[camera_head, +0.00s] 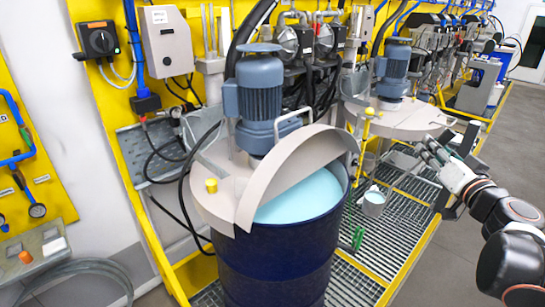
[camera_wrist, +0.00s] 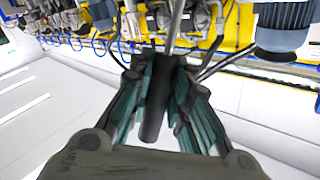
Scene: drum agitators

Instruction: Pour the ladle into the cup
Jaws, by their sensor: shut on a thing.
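My gripper (camera_head: 432,152) is at the right in the head view, to the right of the near drum. In the wrist view my gripper (camera_wrist: 160,85) is shut on the dark handle (camera_wrist: 154,110) of the ladle. A thin metal rod runs from the handle up out of that view. In the head view a small pale grey vessel (camera_head: 373,206) with light blue contents is upright, left of and below my gripper. I cannot tell whether it is the ladle's bowl or the cup. No other cup can be made out.
The blue drum (camera_head: 275,262) holds light blue liquid under a half-open lid (camera_head: 290,165), with an agitator motor (camera_head: 255,98) above. A second drum lid (camera_head: 403,120) is behind. A metal grating (camera_head: 350,285) with yellow edges lies around the drum. Grey floor (camera_head: 440,270) is clear at right.

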